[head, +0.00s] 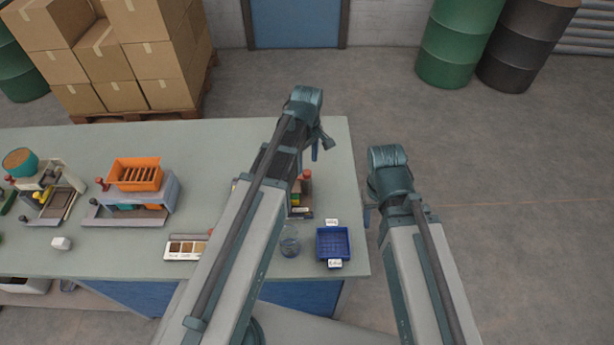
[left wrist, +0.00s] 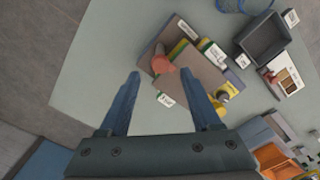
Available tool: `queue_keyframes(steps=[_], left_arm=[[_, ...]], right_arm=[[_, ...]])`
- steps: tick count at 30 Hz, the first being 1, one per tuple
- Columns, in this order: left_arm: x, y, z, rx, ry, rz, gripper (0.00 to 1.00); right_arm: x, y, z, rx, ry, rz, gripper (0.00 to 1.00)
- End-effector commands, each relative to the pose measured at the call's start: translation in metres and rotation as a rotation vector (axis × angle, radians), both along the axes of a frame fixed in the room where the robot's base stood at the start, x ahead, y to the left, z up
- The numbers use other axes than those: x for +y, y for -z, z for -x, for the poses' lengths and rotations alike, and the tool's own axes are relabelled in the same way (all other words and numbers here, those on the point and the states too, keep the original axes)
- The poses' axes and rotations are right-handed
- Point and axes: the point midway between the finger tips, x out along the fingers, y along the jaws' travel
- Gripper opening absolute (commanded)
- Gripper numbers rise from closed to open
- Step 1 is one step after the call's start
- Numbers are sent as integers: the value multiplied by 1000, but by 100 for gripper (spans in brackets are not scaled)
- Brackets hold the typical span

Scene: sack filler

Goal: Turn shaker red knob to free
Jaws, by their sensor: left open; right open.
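A small machine with a red knob (left wrist: 163,64) lies ahead of my left gripper (left wrist: 160,76). The knob sits just beyond and between the open, empty fingertips in the left wrist view; contact cannot be made out. In the head view this red knob (head: 306,175) shows beside my left arm, which hides much of the machine. My left gripper (head: 315,150) is above the bench's right part. Another machine with an orange slotted tray (head: 136,174) has a red knob (head: 101,184) at its left. The labels are too small to read. My right gripper (head: 367,214) is open beside the bench's right edge.
Boxes (head: 130,50) and drums (head: 455,45) stand behind; the right floor is clear.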

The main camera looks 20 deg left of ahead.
Motion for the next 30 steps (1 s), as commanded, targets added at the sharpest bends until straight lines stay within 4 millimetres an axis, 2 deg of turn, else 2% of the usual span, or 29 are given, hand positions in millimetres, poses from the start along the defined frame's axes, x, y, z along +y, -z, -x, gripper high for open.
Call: queue_keyframes(steps=[1, 7, 20, 30], left_arm=[[0, 15, 0, 0, 0, 0, 64], [0, 37, 0, 0, 0, 0, 64], [0, 41, 0, 0, 0, 0, 63], [0, 42, 0, 0, 0, 0, 2]], right_arm=[[0, 15, 0, 0, -2, 1, 50], [0, 37, 0, 0, -7, 2, 50], [0, 41, 0, 0, -10, 2, 50], [0, 41, 0, 0, -9, 2, 50]])
